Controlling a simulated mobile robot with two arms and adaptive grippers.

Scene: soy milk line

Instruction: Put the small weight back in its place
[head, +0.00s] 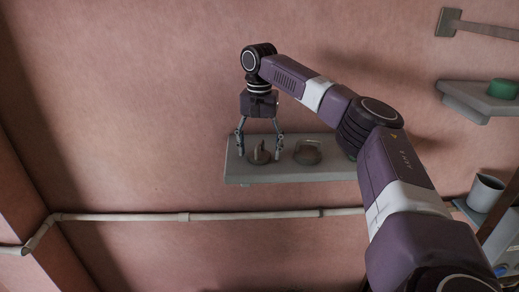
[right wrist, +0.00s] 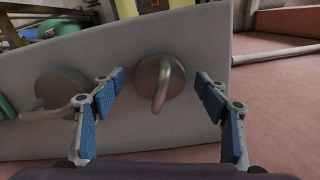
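Two round grey weights with looped handles stand on a grey wall shelf (head: 240,172). The left, slightly smaller-looking weight (head: 258,156) is between the fingers of my right gripper (head: 260,152). The right wrist view shows this weight (right wrist: 152,78) between the spread blue fingertips (right wrist: 160,85), with a gap on both sides. The larger-looking weight (head: 308,154) stands just to its right in the head view; it shows at the left in the right wrist view (right wrist: 62,88). My left gripper is out of view.
A green thing is partly hidden behind my right arm at the shelf's right end; green shows at the left edge of the right wrist view (right wrist: 5,106). A pipe (head: 180,217) runs below the shelf. Another shelf (head: 470,95) holds a green object (head: 503,88); a grey cup (head: 485,193) stands lower right.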

